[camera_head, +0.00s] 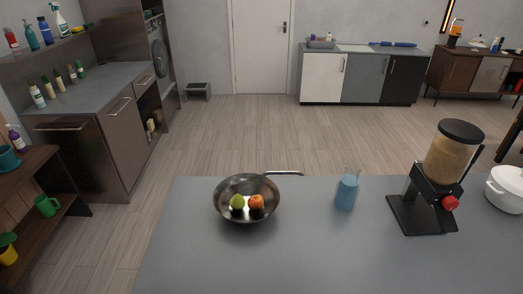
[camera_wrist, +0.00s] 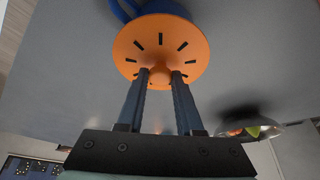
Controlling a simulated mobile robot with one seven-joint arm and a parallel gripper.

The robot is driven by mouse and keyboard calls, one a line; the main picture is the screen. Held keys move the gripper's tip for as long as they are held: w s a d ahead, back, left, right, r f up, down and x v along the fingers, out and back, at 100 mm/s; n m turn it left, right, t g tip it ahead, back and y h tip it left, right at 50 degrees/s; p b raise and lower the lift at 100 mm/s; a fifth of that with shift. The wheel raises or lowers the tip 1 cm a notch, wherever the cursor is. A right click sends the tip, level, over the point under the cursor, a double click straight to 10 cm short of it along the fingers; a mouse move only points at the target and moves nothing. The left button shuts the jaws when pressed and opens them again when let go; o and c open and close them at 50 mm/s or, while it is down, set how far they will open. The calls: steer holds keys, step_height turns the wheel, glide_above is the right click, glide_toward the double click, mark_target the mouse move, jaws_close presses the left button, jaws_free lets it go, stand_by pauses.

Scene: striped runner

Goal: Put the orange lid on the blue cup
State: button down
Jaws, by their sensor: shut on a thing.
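The orange lid (camera_wrist: 185,32) is a round disc with dark slots and a small central knob, in the upper middle of the wrist view. My gripper (camera_wrist: 160,77) is shut on the lid's knob, with one finger on each side of it. A blue cup (camera_wrist: 163,7) shows partly behind the lid at the top edge, with a curved blue part to its left. The lid hides most of the cup, and I cannot tell whether the two touch. The gripper, lid and this cup do not show in the head view.
A metal pan (camera_head: 231,212) with a green and an orange-red fruit sits on the grey counter (camera_head: 300,255). A glass vessel of blue liquid (camera_head: 346,191), a dispenser (camera_head: 436,180) and a white pot (camera_head: 506,191) stand to its right. The counter's front middle is clear.

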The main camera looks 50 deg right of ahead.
jaws_free()
stand_by(0.6)
steer(key=shift+r, duration=0.15)
steer(key=shift+r+p, duration=3.45)
steer(key=shift+p, duration=0.1)
